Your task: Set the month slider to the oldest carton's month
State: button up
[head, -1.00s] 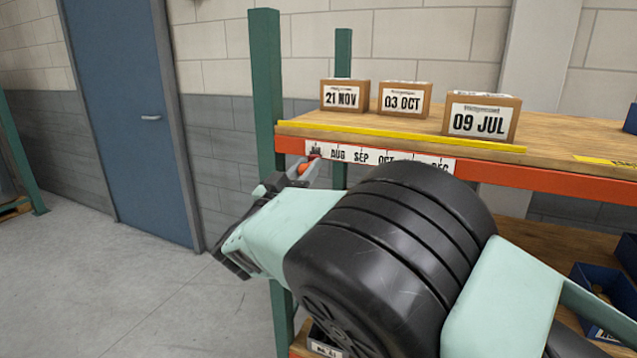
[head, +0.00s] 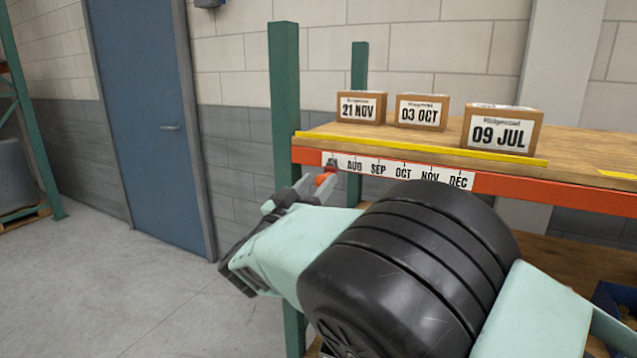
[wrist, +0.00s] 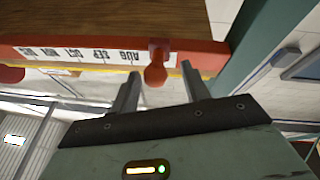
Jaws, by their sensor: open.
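Three cartons stand on the shelf in the head view: 21 NOV (head: 361,108), 03 OCT (head: 422,112) and 09 JUL (head: 501,130). Below them a white month strip (head: 416,173) reads AUG to DEC. The slider, with a red-orange knob (head: 325,180), sits at the strip's left end, left of AUG, covering the label there. The knob also shows in the wrist view (wrist: 156,70). My gripper (head: 314,186) is open at the knob. In the wrist view its fingertips (wrist: 161,74) are on either side of the knob's lower end, with gaps visible; contact is not clear.
The strip is on an orange shelf beam (head: 540,190) under a yellow edge (head: 420,148). A green upright (head: 285,110) stands close left of the slider. A blue door (head: 140,120) is further left. Blue bins (head: 610,300) are at lower right.

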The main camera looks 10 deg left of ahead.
jog(key=b+v, duration=0.4)
jog(key=v, duration=1.2)
jog(key=shift+r, duration=0.1)
jog(key=w+d+r+n+g+y, duration=0.15)
jog(key=w+n+y, duration=0.25)
jog(key=w+y, duration=0.45)
jog(key=s+d+f+n+g, duration=0.2)
jog(key=s+d+g, duration=0.4)
jog(key=s+d, duration=0.4)
jog(key=s+d+f+n+g, duration=0.1)
jog(key=s+d+f+g, duration=0.4)
jog(key=s+d, duration=0.6)
jog(key=s+d+f+n+g, duration=0.2)
jog(key=s+d+f+g, duration=0.1)
jog(key=s+d+g, duration=0.5)
jog(key=s+d, duration=0.2)
jog(key=d, duration=0.1)
jog(key=shift+s+f+n, duration=0.3)
jog(key=shift+a+g, duration=0.1)
jog(key=shift+g, duration=0.15)
